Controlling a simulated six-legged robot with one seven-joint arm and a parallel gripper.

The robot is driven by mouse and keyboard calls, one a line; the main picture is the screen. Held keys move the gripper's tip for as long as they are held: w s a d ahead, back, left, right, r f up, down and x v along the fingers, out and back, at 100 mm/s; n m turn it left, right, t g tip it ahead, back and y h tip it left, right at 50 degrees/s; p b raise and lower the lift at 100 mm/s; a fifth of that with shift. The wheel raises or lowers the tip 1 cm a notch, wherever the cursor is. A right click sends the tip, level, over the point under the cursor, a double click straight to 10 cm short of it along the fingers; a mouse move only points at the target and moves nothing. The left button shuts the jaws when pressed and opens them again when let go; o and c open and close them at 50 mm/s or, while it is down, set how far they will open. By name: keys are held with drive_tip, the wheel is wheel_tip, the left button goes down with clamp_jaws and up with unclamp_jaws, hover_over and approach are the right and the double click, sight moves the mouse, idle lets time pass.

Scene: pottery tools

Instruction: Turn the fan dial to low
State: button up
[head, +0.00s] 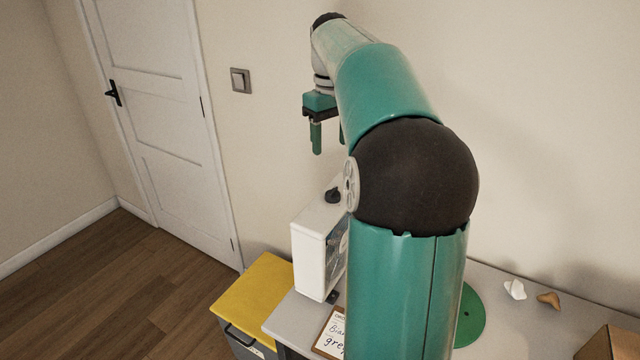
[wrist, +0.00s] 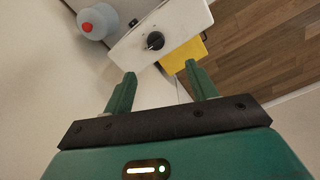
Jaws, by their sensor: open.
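The fan is a white box (head: 312,248) standing on the grey table, partly hidden behind my arm in the head view. Its black dial (head: 333,195) sits on the top face. In the wrist view the fan (wrist: 183,22) lies beyond my fingertips, and the dial (wrist: 155,41) shows a light pointer mark; I cannot read any setting labels. My gripper (head: 328,140) is open and empty, above the fan and apart from the dial. In the wrist view my gripper (wrist: 160,75) has its two green fingers spread, with the dial ahead of the gap between them.
A yellow-topped cabinet (head: 262,290) stands left of the table. A clipboard (head: 328,335) lies before the fan. A green disc (head: 472,314), small pieces (head: 515,289) and a cardboard box (head: 607,345) are at right.

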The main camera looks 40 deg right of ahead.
sight(333, 190)
drive_tip(key=f, duration=0.9)
drive_tip(key=d+f, duration=0.1)
drive_tip(key=f, duration=0.4)
drive_tip(key=shift+c, duration=0.4)
drive_tip(key=c, duration=0.9)
